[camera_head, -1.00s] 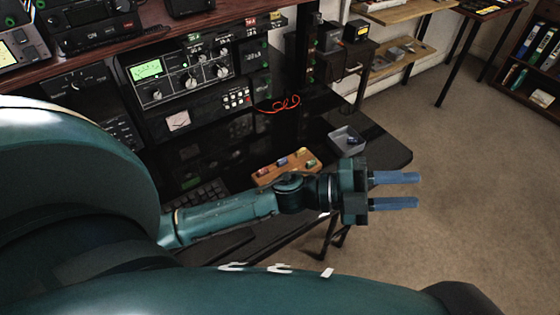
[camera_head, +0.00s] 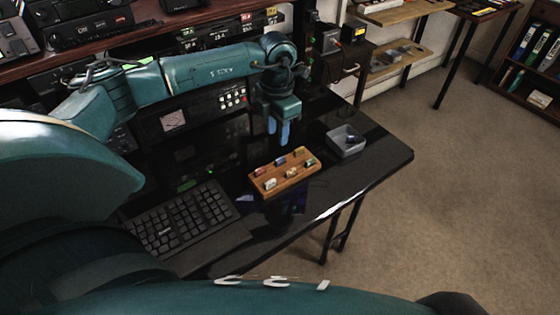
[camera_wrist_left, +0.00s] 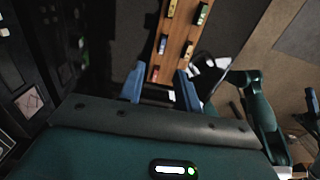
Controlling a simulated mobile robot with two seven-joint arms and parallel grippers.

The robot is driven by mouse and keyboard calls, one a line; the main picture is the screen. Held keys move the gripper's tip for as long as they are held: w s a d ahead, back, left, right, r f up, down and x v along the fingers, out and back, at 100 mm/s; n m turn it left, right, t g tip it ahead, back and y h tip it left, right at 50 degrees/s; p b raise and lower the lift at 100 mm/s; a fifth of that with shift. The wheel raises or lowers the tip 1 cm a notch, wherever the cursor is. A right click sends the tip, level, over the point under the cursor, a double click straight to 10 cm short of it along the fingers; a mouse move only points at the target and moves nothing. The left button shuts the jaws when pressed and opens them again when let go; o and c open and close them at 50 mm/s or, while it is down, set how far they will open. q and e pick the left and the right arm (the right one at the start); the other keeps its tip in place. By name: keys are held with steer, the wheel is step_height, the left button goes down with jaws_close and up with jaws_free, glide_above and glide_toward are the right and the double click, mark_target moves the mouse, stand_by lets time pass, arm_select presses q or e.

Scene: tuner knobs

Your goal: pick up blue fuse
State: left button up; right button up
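The blue fuse (camera_head: 281,161) stands in the far row of a wooden block (camera_head: 284,179), between a red fuse (camera_head: 261,172) and a yellow one (camera_head: 299,152). In the left wrist view the blue fuse (camera_wrist_left: 162,44) shows just beyond the fingertips, upper middle. My left gripper (camera_head: 278,142) points down, just above and behind the block in the head view. Its blue fingers are apart with nothing between them, as the left wrist view (camera_wrist_left: 160,76) also shows.
More fuses, white (camera_head: 270,184), tan (camera_head: 291,173) and green (camera_head: 309,163), stand in the block's near row. A grey bin (camera_head: 346,142) with dark contents is to the right. A black keyboard (camera_head: 180,220) lies to the left. The radio rack rises behind.

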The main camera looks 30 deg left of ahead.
mark_target(278, 160)
arm_select(q)
step_height(278, 160, down, 9)
steer(key=shift+s+d+r+p, duration=0.1)
steer(key=shift+p, duration=0.3)
steer(key=shift+c, duration=0.4)
jaws_close()
